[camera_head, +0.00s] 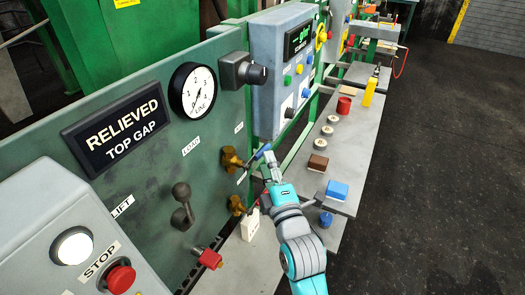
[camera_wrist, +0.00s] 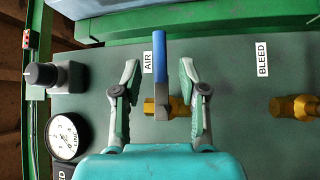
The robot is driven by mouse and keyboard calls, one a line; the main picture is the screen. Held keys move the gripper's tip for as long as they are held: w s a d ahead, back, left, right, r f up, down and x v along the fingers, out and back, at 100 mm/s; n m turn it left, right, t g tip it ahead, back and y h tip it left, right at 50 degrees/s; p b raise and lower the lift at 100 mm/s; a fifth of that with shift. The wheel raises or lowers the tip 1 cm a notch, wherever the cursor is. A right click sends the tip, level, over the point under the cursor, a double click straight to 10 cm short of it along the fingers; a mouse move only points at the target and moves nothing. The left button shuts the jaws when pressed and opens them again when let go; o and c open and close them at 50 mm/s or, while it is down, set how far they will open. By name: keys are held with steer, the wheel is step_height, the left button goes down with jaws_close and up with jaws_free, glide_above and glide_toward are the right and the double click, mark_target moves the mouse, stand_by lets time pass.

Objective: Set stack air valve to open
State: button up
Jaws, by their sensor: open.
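The stack air valve has a brass body (camera_head: 232,160) on the green panel, with a blue lever handle (camera_head: 262,151). In the wrist view the brass body (camera_wrist: 151,108) lies left to right, and the blue handle (camera_wrist: 159,60) points up, crosswise to it, beside the AIR label (camera_wrist: 148,62). My gripper (camera_wrist: 160,70) is open, one finger on each side of the handle, with visible gaps to both in that view. In the head view my gripper (camera_head: 270,166) is at the handle; whether they touch there I cannot tell.
The bleed valve (camera_wrist: 292,107) sits to the right in the wrist view, by its BLEED label (camera_wrist: 263,58). A line gauge (camera_head: 193,90) and black knob (camera_head: 243,71) are on the panel. A grey control box (camera_head: 283,70) stands beyond. A shelf (camera_head: 345,160) with small items runs along the right.

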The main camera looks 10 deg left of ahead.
mark_target(262, 149)
steer(key=shift+x, duration=2.5)
steer(key=shift+c, duration=0.2)
jaws_close()
